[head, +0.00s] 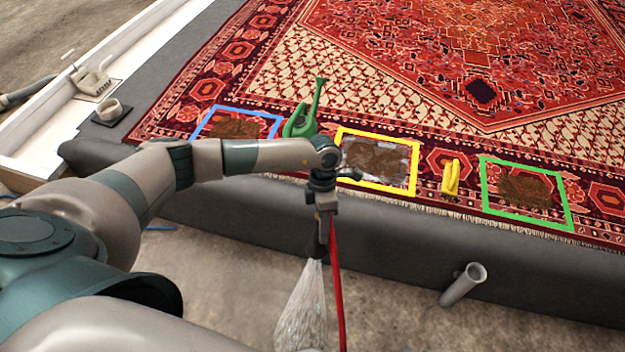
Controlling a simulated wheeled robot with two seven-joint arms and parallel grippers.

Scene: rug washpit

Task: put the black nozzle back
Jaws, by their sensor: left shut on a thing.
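My left gripper (325,212) is over the front edge of the grey platform, pointing down. It is shut on the black nozzle (318,248), whose dark tip shows just below the fingers; the gripper hides much of it. A pale fan of water (304,308) sprays down from the tip towards the floor. A red hose (336,275) hangs beside it. A grey open tube (464,284) sticks out at the platform's front, right of the gripper, and looks empty. My right gripper is not in view.
A patterned red rug (440,60) covers the platform (400,230). Blue (268,115), yellow (412,170) and green (567,195) frames surround brown dirt patches. A green sprayer-like tool (303,120) and a yellow object (451,178) lie on the rug.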

